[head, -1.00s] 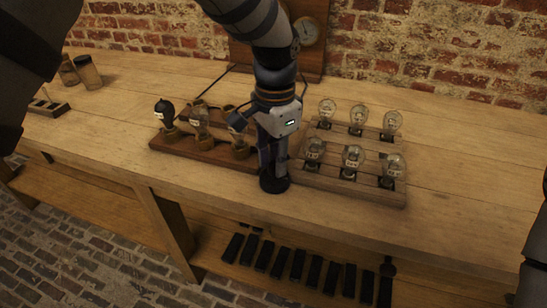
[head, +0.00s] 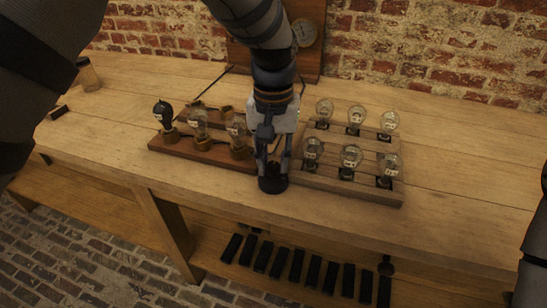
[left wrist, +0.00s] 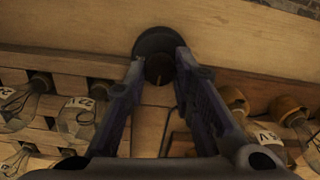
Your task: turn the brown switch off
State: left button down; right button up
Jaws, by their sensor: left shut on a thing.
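The brown switch (head: 272,185) is a dark round base with a knob, standing on the workbench near its front edge. In the left wrist view its round base (left wrist: 153,40) lies at top centre, and its knob (left wrist: 158,70) sits between my fingertips. My left gripper (head: 272,170) points down over the switch and is shut on the knob; its fingertips (left wrist: 158,68) also show in the left wrist view. The fingers partly hide the knob in the head view. My right gripper is not in view.
A dark wooden board (head: 200,155) with bulbs in brass sockets stands close left of the switch. A wooden rack (head: 340,187) of several clear bulbs stands close right. The bench front (head: 330,230) is clear. Dark bars (head: 297,265) lie on the shelf below.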

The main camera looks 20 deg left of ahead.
aim_at(273, 164)
pick_arm(q)
jog(key=shift+n, duration=0.5)
jog(key=c, duration=1.3)
grip_release()
jog(key=shift+c, duration=0.2)
notch_tip(273, 164, up, 12)
